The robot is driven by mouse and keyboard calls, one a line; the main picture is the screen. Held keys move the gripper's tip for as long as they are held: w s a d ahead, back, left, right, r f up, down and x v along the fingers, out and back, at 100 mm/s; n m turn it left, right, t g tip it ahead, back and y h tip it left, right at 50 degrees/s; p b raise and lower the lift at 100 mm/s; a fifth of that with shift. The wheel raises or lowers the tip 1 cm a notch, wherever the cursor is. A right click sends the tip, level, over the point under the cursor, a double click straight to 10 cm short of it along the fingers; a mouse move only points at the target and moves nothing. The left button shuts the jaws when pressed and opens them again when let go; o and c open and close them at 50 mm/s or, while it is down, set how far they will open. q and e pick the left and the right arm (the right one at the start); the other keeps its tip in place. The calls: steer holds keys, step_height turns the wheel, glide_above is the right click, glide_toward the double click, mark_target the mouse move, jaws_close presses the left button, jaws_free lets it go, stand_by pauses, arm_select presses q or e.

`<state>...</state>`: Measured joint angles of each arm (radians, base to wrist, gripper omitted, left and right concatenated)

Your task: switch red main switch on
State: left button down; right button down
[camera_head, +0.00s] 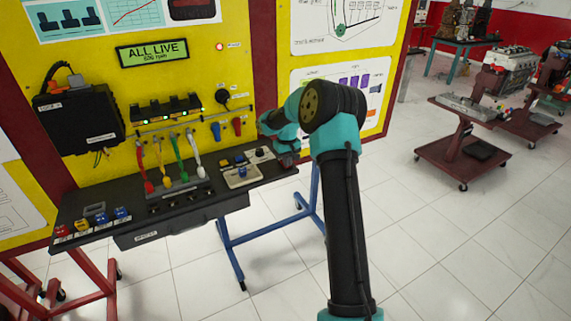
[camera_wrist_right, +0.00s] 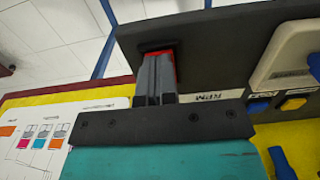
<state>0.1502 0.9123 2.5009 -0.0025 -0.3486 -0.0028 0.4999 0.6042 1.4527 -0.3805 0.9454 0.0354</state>
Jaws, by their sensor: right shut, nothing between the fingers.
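My right gripper (camera_wrist_right: 155,78) is shut and empty, with its fingertips at the dark panel. In the wrist view a red part (camera_wrist_right: 176,66), likely the red main switch, shows at the edge of and behind the fingers. The fingers cover most of it, so I cannot tell its position or whether they touch it. In the head view the right gripper (camera_head: 286,158) is at the right end of the black console (camera_head: 180,207), and the switch is not clearly seen there. My left gripper is not in view.
Colored levers (camera_head: 163,160) stand on the console, left of a beige plate with a blue knob (camera_head: 242,172). Wheeled stands are at the right, with open floor between.

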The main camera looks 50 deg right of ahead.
steer(key=shift+r, duration=3.45)
steer(key=shift+f, duration=0.1)
steer(key=s+a+f+n+t+y, duration=0.1)
steer(key=s+a+f+n+t, duration=0.15)
steer(key=s+f, duration=0.2)
steer(key=s+a+f+n+t, duration=0.1)
steer(key=s+a+f, duration=0.25)
steer(key=f, duration=0.25)
steer(key=s+a+f+g+y, duration=0.1)
steer(key=s+a+f, duration=0.3)
steer(key=a, duration=0.8)
steer(key=s+a+f+m+y, duration=0.1)
steer(key=s+a+f, duration=0.3)
steer(key=a+f, duration=0.5)
steer(key=s+a+f+g, duration=0.1)
steer(key=s+a+f, duration=0.4)
steer(key=a, duration=1)
step_height(320, 180, down, 2)
steer(key=shift+f+g+y, duration=0.25)
steer(key=shift+g+y, duration=0.1)
steer(key=shift+y, duration=0.05)
steer(key=shift+s+m, duration=0.1)
steer(key=shift+m, duration=0.15)
